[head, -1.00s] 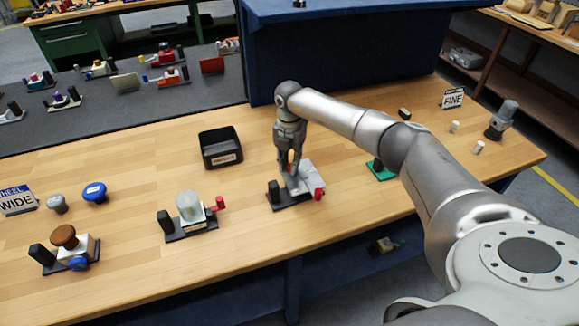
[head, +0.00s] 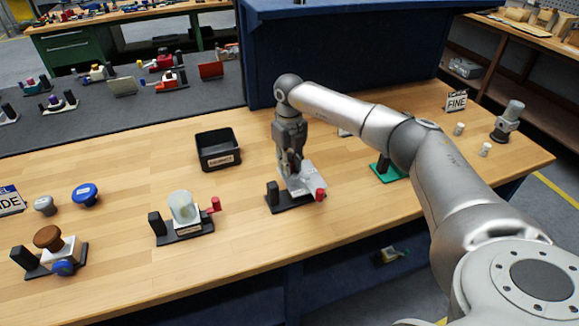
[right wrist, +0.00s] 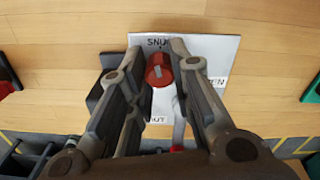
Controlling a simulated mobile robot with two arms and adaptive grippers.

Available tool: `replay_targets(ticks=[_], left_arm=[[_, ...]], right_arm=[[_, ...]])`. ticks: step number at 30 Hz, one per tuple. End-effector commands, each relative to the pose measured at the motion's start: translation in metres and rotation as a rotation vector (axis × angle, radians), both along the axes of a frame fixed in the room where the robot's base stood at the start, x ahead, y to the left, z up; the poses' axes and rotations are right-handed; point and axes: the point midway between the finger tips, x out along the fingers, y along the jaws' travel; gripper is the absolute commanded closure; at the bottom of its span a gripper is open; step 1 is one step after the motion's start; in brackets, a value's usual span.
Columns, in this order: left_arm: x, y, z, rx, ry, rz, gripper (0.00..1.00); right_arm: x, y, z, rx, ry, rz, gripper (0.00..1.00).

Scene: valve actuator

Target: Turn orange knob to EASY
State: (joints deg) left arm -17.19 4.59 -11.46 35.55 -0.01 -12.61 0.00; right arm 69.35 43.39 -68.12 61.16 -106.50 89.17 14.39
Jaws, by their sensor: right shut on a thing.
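The orange-red knob (right wrist: 159,70) shows in the right wrist view between the fingers of my right gripper (right wrist: 165,55), which is shut on it. A grey mark shows on its face. The knob sits over a white plate (right wrist: 218,48) with partly covered lettering: "SNU" at the top, "EN" at the right, "UT" at the bottom. I cannot read EASY anywhere. In the head view my right gripper (head: 290,170) points down at the unit with the white plate (head: 313,176), hiding the knob. My left gripper is not in view.
The unit has a dark base (head: 285,204) and a red-ended handle (head: 320,194). A black tray (head: 218,150) stands behind to the left. A white-topped unit (head: 182,211) and a brown-knobbed unit (head: 48,238) stand further left. A green base (head: 386,172) lies to the right.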

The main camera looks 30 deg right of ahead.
Motion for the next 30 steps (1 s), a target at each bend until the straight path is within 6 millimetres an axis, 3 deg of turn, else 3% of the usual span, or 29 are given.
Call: replay_targets(ticks=[30], left_arm=[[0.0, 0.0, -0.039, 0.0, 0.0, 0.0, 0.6]], right_arm=[[0.001, 0.0, 0.0, 0.0, -0.003, 0.942, 1.0]])
